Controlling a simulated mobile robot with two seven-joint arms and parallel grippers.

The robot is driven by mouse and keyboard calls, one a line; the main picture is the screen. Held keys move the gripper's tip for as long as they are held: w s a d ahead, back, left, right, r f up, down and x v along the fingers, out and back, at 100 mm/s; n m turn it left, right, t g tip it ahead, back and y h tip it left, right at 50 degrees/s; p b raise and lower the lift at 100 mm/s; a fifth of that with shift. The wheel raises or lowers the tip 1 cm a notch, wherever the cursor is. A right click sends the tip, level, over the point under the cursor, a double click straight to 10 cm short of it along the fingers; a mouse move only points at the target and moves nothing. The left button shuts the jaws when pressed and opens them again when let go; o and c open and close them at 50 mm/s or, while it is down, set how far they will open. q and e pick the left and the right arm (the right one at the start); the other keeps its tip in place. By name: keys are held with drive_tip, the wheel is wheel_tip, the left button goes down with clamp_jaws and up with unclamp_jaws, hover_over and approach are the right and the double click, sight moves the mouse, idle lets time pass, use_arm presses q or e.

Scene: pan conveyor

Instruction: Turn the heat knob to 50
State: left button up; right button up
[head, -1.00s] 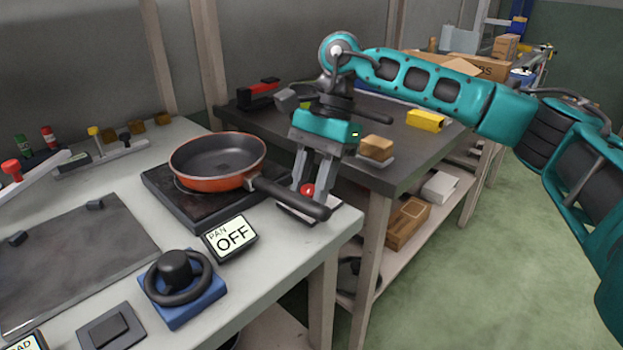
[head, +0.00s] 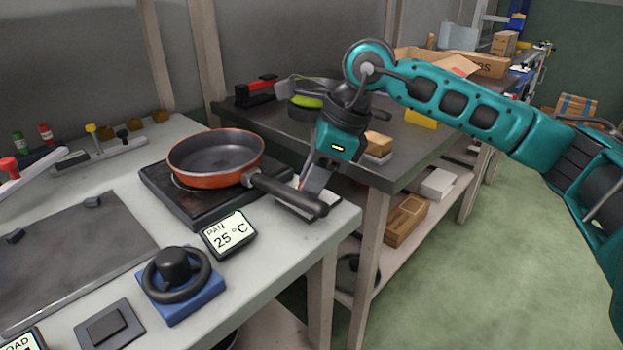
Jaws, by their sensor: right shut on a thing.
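The heat knob is almost wholly hidden behind my right gripper's fingers and the pan handle, at the right end of the table. My right gripper (head: 311,188) points down there, its fingers shut on the knob and turned edge-on to the view. The display (head: 229,234) in front of the pan reads "PAN 25 °C". The orange-red pan (head: 216,158) sits on the black hot plate (head: 196,208), its dark handle reaching right, past the front of the fingers. My left gripper is not in view.
A blue block (head: 193,304) with a black ring and knob stands near the table's front edge. A grey switch pad (head: 109,327) is left of it. A dark bench (head: 400,168) with several items stands behind; open floor lies to the right.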

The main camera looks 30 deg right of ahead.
drive_tip(key=m+t+h, duration=0.1)
drive_tip(key=m, duration=0.2)
drive_tip(key=m+h+b, duration=0.1)
drive_tip(key=m, duration=0.3)
drive_tip(key=shift+s+t, duration=0.1)
drive_tip(key=shift+t, duration=0.3)
idle(0.3)
drive_tip(key=o, duration=1)
drive_tip(key=shift+a, duration=0.1)
drive_tip(key=shift+o, duration=0.2)
